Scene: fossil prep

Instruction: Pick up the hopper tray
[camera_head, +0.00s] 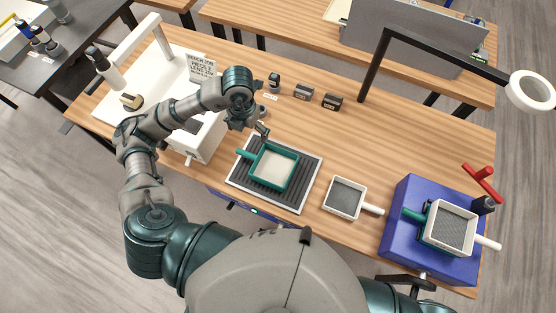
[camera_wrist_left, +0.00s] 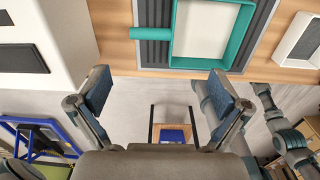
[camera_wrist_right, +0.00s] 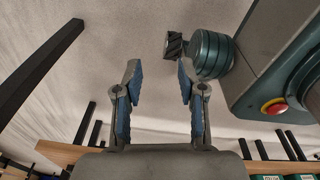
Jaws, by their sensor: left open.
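A teal square tray (camera_head: 273,167) with a pale floor and a handle to its left lies on a dark ribbed mat (camera_head: 298,201). It also shows at the top of the left wrist view (camera_wrist_left: 206,35). No label shows which tray is the hopper tray. A white tray with a grey mesh floor (camera_head: 345,198) lies right of the mat. Another white mesh tray (camera_head: 450,228) sits on a blue box at the right. My left gripper (camera_head: 262,132) is open and empty, above and behind the teal tray. My right gripper (camera_wrist_right: 157,80) is open and empty, away from the trays.
The blue box (camera_head: 398,230) stands at the table's right end with a red handle (camera_head: 483,180) behind. A white machine (camera_head: 206,138) stands left of the mat. Small dark blocks (camera_head: 304,92) and a ring lamp (camera_head: 530,90) are at the back.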

